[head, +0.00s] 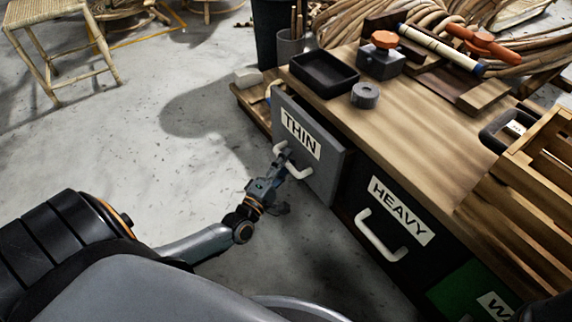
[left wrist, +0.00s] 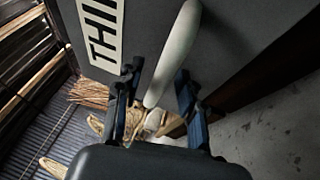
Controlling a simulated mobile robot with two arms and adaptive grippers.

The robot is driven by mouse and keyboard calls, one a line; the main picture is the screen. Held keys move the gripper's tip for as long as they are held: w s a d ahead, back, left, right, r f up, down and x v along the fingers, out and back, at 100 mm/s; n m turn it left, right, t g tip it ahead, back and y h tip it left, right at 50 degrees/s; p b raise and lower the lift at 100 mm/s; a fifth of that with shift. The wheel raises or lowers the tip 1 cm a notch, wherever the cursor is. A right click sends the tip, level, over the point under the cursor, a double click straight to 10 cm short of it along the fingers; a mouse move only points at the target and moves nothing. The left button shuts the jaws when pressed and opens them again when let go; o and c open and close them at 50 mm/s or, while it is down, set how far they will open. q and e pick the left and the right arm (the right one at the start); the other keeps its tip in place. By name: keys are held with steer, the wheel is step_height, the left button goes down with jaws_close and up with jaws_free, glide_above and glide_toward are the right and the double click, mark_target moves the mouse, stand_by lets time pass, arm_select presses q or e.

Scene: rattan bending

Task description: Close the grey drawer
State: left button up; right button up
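The grey drawer (head: 322,180), labelled THIN, stands out from the workbench front in the head view. Its front also fills the top of the left wrist view (left wrist: 145,55). Its pale bar handle (head: 296,168) faces my left arm. My left gripper (head: 285,164) is at this handle. In the left wrist view, the handle (left wrist: 175,48) runs between the two fingers (left wrist: 158,82), which are apart with a gap beside it. Whether a finger touches the handle is unclear. My right gripper is not in view.
Beside it are a black drawer (head: 367,225) labelled HEAVY and a green drawer (head: 462,292). A wooden crate (head: 535,190) is at right. Floor to the left is clear up to a stool (head: 62,45).

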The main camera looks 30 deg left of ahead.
mark_target(299, 156)
arm_select(q)
steer(key=shift+w, duration=0.15)
steer(key=shift+c, duration=0.4)
jaws_close()
steer(key=w, duration=0.1)
steer(key=w+d, duration=0.1)
steer(key=w, duration=0.2)
steer(key=shift+d+r+b, duration=0.1)
steer(key=shift+d+b, duration=0.2)
steer(key=shift+b, duration=0.05)
steer(key=shift+o, duration=0.4)
jaws_free()
steer(key=shift+w+d, duration=0.1)
steer(key=shift+w, duration=0.05)
